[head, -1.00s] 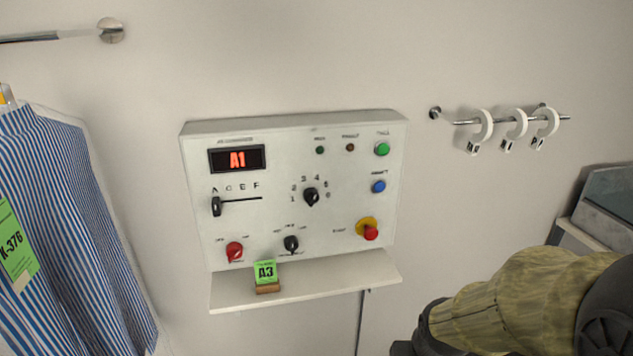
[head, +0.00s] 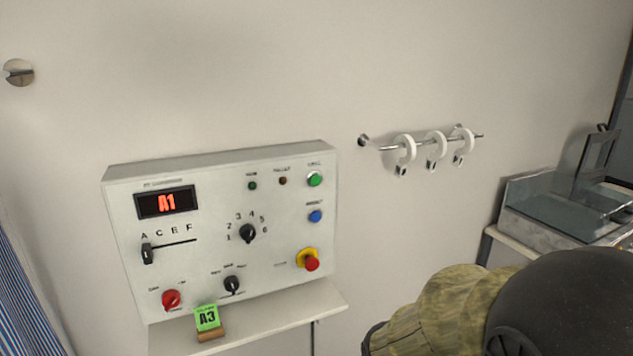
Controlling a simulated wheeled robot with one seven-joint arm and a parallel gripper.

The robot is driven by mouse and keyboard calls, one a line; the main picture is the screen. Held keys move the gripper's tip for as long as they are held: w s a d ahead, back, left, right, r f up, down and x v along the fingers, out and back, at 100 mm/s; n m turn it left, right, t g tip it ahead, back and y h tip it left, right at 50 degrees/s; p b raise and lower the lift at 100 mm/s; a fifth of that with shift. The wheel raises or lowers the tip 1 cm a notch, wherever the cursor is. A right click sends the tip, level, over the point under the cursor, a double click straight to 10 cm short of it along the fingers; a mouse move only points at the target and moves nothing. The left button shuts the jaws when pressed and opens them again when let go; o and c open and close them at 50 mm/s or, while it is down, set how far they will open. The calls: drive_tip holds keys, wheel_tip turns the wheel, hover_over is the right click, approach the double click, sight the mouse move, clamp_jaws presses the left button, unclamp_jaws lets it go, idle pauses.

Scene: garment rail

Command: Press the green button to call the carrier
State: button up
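The green button (head: 315,179) is at the upper right corner of the white control panel (head: 200,260) on the wall. A blue button (head: 315,216) and a red knob on a yellow base (head: 311,264) sit below it. The display (head: 166,202) reads A1 in red. The slider (head: 148,253) stands at the left, under A. The rotary dial (head: 247,233) is in the panel's middle. My arm shows at the lower right, apart from the panel. My gripper is outside the picture.
A shelf (head: 270,325) juts out under the panel and bears a green A3 card (head: 207,318). White rings (head: 405,150) hang on a short wall rail to the right. A glass-sided case (head: 560,205) stands at the far right. Striped cloth (head: 30,300) hangs at the left edge.

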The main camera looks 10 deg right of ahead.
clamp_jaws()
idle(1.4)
